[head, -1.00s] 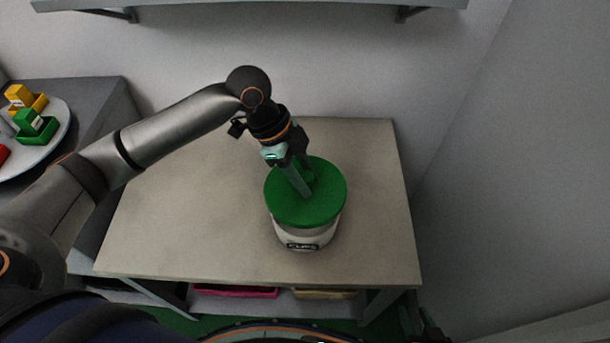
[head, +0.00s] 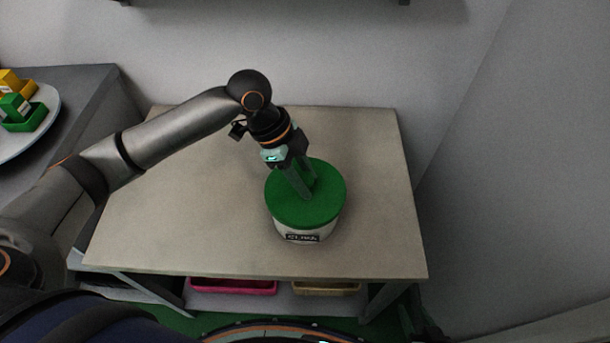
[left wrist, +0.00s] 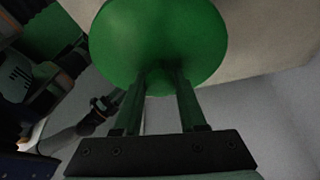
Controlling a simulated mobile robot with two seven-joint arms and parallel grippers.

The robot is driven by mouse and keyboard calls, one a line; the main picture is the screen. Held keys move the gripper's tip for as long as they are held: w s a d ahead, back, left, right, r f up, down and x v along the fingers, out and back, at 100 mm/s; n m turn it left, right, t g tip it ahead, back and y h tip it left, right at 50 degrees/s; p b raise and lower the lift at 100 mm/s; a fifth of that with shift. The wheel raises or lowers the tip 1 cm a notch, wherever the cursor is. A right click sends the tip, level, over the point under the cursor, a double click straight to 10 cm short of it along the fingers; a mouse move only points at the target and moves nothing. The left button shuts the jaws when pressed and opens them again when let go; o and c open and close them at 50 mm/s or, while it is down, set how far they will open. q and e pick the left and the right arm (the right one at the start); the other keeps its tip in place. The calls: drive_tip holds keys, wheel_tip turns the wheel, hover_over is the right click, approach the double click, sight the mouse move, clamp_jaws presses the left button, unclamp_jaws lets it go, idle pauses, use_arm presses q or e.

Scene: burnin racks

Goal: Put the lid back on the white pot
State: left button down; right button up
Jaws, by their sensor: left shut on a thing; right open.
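The green round lid (head: 325,205) is in my left gripper (head: 303,188), which is shut on the lid's handle. The lid is roughly level and lies over the white pot (head: 303,231), hiding its opening. I cannot tell whether lid and rim touch. The pot stands upright on the table with a dark label on its front. My right gripper (head: 412,320) is low at the right, small and dark, open and away from the pot.
The beige table (head: 190,220) is otherwise clear around the pot. A pink bin (head: 233,287) and a yellowish bin (head: 325,288) sit below it. A round tray (head: 45,130) with green and yellow blocks and holders stands at the left. Walls lie behind and right.

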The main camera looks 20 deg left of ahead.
use_arm(q)
drive_tip(key=shift+r+p, duration=0.1)
drive_tip(key=shift+p, duration=0.95)
idle(0.9)
drive_tip(key=shift+f+p, duration=0.25)
drive_tip(key=shift+p, duration=0.15)
idle(0.7)
drive_tip(key=shift+p, duration=0.5)
idle(0.5)
unclamp_jaws()
idle(0.8)
drive_tip(key=shift+r, duration=0.15)
